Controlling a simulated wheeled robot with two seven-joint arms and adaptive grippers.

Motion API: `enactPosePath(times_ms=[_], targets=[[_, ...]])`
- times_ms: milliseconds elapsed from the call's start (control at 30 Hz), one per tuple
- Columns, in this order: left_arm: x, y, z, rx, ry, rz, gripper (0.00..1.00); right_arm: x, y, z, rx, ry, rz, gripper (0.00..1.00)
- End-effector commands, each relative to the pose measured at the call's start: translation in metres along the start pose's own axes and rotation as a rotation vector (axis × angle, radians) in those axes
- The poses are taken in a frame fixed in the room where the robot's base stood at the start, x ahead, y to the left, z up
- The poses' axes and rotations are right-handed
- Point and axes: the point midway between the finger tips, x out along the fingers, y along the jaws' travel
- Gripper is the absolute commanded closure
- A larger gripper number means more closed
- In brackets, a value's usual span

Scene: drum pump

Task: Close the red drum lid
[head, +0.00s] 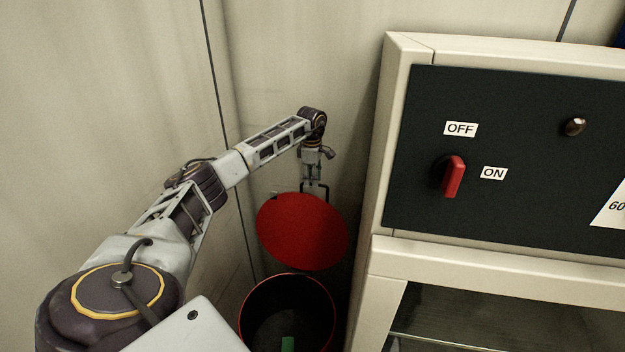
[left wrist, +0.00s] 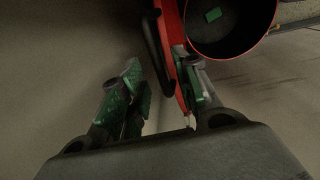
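The red drum lid (head: 302,232) stands tilted up, its broad face toward me, above the red-rimmed drum (head: 245,308), whose mouth is open. In the left wrist view the lid (left wrist: 172,45) shows nearly edge-on, with a black handle (left wrist: 151,45) on its left side. My left gripper (head: 315,188) is at the lid's upper edge, partly hidden behind it. In the left wrist view its green-padded fingers (left wrist: 165,85) are apart. The lid's edge lies between them, close to the right finger; I cannot tell whether they touch. My right gripper is not in view.
A green block (head: 288,343) is inside the drum. A cabinet with a dark panel (head: 500,110) and a red switch (head: 454,176) stands close on the right. Pale walls (head: 300,50) close in behind and on the left.

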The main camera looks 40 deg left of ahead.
Motion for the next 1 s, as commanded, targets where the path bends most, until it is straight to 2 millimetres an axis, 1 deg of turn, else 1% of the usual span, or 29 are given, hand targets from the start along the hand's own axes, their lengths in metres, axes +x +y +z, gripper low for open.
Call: enactPosePath(times_ms=[133,467,567,700,733,1000], targets=[[0.0079,-0.0004,-0.0004,0.0,0.001,-0.001,0.68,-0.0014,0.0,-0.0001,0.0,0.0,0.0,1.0],[0.0099,-0.0002,-0.0002,0.0,0.0,-0.001,0.68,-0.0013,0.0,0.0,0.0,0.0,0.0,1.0],[0.0098,-0.0002,-0.0001,0.0,0.0,-0.001,0.8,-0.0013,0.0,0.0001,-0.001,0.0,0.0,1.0],[0.0097,-0.0002,-0.0001,0.0,0.0,-0.001,0.98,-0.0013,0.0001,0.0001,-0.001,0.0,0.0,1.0],[0.0097,-0.0002,0.0,0.0,0.0,-0.001,1.0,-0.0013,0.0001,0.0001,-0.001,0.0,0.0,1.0],[0.0096,-0.0002,0.0,0.0,0.0,0.0,1.0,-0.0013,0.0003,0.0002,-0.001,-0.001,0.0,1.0]])
